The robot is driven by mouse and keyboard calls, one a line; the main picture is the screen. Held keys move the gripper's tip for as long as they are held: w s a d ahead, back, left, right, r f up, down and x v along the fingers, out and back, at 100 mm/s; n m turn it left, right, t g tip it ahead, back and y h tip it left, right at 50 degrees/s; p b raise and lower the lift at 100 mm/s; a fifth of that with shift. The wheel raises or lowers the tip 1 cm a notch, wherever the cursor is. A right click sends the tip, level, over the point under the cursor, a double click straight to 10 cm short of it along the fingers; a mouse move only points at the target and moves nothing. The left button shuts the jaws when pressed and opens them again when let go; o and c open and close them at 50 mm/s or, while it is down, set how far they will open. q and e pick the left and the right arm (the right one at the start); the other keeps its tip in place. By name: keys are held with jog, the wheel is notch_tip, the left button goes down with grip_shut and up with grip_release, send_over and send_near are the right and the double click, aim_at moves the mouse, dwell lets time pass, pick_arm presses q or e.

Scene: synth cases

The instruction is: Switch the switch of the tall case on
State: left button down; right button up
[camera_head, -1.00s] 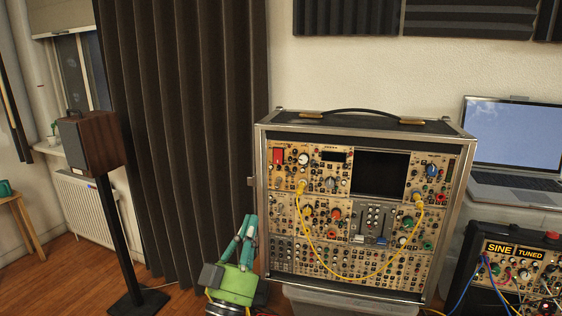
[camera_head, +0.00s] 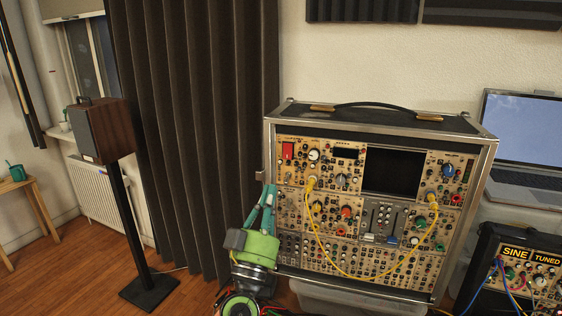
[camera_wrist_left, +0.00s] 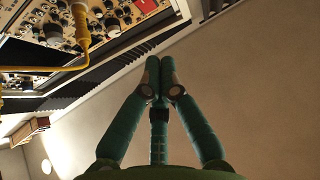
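The tall case (camera_head: 400,124) stands upright with its panel of modules facing me. A red switch (camera_head: 288,150) sits at the panel's top left; I cannot tell its on or off position. My left gripper (camera_head: 269,189) is at the case's left edge, pointing up, below the red switch and apart from it. In the left wrist view, the left gripper (camera_wrist_left: 160,62) has its green fingertips together with nothing between them. My right gripper is out of view.
A yellow cable (camera_head: 318,238) loops across the panel. A smaller case (camera_head: 515,252) and a laptop (camera_head: 525,140) are at the right. A dark curtain (camera_head: 195,130) hangs behind at left, beside a speaker on a stand (camera_head: 103,133). Open floor lies at lower left.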

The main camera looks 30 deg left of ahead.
aim_at(285, 152)
pick_arm(q)
jog(key=w+r, duration=0.1)
jog(key=w, duration=0.1)
jog(key=w+a+r, duration=0.1)
jog(key=w, duration=0.2)
jog(key=w+r, duration=0.1)
jog(key=w, duration=0.1)
jog(key=shift+w+a, duration=0.25)
jog(key=shift+w, duration=0.45)
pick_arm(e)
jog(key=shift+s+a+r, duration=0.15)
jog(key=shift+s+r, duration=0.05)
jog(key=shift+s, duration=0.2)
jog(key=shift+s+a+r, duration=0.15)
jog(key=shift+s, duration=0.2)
